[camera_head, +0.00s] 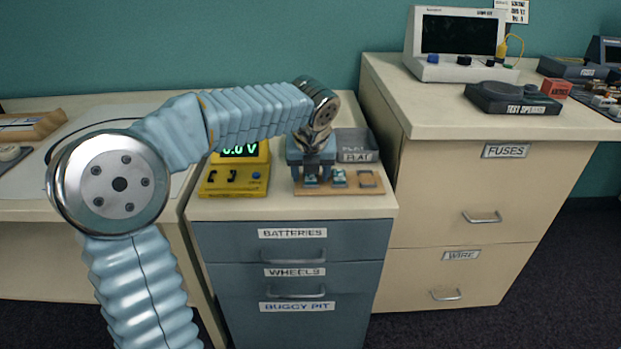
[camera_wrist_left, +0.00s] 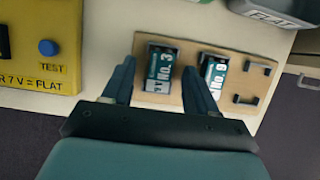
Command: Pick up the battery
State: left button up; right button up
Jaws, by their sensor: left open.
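Two teal batteries stand in holders on a wooden board (camera_head: 350,190) on top of the blue drawer cabinet. In the left wrist view one battery, marked "No. 3" (camera_wrist_left: 161,68), lies between the fingertips of my left gripper (camera_wrist_left: 160,80). The other battery, marked "No. 9" (camera_wrist_left: 214,75), is just right of the right finger. The third holder (camera_wrist_left: 250,84) is empty. In the head view my left gripper (camera_head: 311,172) points down over the left end of the board. It is open, with no clear contact on the battery. My right gripper is out of view.
A yellow tester (camera_head: 234,180) with a blue button and a lit display stands left of the board. A grey bin labelled "FLAT" (camera_head: 357,146) stands behind it. A taller beige cabinet (camera_head: 480,190) rises on the right.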

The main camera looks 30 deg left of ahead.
pick_arm(q)
grip_shut()
jog(key=shift+r, duration=0.15)
